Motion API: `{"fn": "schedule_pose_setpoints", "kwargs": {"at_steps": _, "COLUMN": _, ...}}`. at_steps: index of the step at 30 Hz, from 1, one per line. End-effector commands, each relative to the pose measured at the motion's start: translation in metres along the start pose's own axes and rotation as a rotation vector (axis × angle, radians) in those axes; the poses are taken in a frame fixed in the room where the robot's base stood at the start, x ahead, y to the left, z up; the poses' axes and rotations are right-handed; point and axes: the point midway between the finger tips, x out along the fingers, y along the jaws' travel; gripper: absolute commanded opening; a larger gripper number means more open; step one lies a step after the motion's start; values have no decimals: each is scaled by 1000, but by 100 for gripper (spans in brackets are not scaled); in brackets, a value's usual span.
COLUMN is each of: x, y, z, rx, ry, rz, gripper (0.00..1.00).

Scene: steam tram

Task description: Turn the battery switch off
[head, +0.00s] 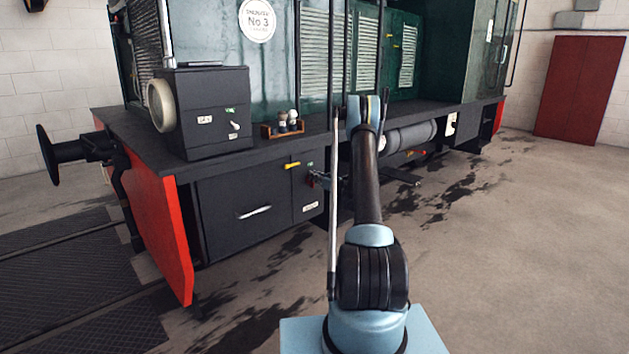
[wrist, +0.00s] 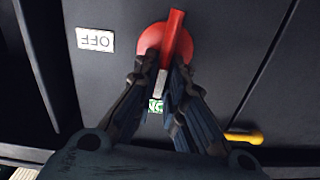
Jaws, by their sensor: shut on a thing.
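The battery switch (wrist: 176,30) is a red round knob with a raised bar handle on a dark panel in the wrist view. My gripper (wrist: 163,68) is shut on the handle, with a finger on each side. The bar runs up and slightly right in that view, roughly in line with a green label (wrist: 155,105) partly hidden between the fingers. A white OFF label (wrist: 95,40), upside down, lies left of the knob.
A yellow handle (wrist: 245,138) sits near my gripper; it also shows in the head view (head: 292,165). Above is the running board with a black lamp box (head: 208,110) and a small wooden rack (head: 283,130). Open floor (head: 490,260) lies to the right.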

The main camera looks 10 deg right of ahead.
Motion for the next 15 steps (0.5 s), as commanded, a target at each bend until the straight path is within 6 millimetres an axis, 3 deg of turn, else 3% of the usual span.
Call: {"fn": "schedule_pose_setpoints", "kwargs": {"at_steps": 15, "x": 0, "y": 15, "z": 2, "rx": 440, "ry": 2, "rz": 7, "gripper": 0}}
